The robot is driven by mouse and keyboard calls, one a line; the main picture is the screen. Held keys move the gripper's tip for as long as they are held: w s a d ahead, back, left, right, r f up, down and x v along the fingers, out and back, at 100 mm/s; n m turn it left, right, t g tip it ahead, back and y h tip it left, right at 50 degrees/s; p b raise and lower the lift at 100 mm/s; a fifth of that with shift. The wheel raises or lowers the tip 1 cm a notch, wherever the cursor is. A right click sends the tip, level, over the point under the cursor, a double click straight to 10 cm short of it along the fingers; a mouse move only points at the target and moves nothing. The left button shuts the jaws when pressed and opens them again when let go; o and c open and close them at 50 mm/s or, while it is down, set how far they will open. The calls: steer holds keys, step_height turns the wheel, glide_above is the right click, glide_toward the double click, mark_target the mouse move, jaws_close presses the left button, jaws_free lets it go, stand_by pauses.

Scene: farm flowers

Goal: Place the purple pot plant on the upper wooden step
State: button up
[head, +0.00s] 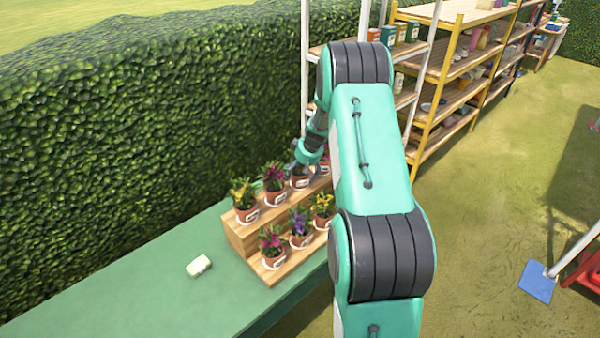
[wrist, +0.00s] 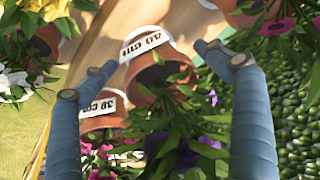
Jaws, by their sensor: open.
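In the head view, a stepped wooden stand (head: 240,237) holds potted flowers on two levels. One purple pot plant (head: 300,226) stands on the lower step. Another pot plant (head: 299,178) stands on the upper step under my gripper (head: 304,160), its flowers mostly hidden there. In the wrist view, my gripper (wrist: 222,58) is open, its blue fingers on either side of a terracotta pot with a white label (wrist: 150,72) and purple flowers. I cannot tell whether the fingers touch that pot. My arm hides the right part of the stand.
Magenta (head: 274,177) and yellow (head: 244,199) pot plants stand on the upper step; magenta (head: 271,245) and yellow (head: 322,207) ones on the lower. Neighbouring pots are close to my fingers. A hedge (head: 150,130) stands behind.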

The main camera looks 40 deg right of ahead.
steer(key=shift+r, duration=0.1)
steer(key=p+v, duration=0.1)
steer(key=v, duration=1.1)
stand_by(0.4)
steer(key=s+a+r, duration=0.4)
steer(key=a+r, duration=0.6)
steer(key=a, duration=0.4)
steer(key=s+a+r, duration=0.4)
steer(key=a+r, duration=0.6)
steer(key=a, duration=0.4)
steer(key=s+a+r+n, duration=0.1)
steer(key=s+a+r, duration=0.4)
steer(key=s+a, duration=1)
steer(key=s, duration=0.3)
steer(key=s+a+t, duration=0.1)
steer(key=s+a, duration=0.3)
steer(key=s, duration=0.4)
steer(key=shift+a+f, duration=0.25)
steer(key=shift+a, duration=0.1)
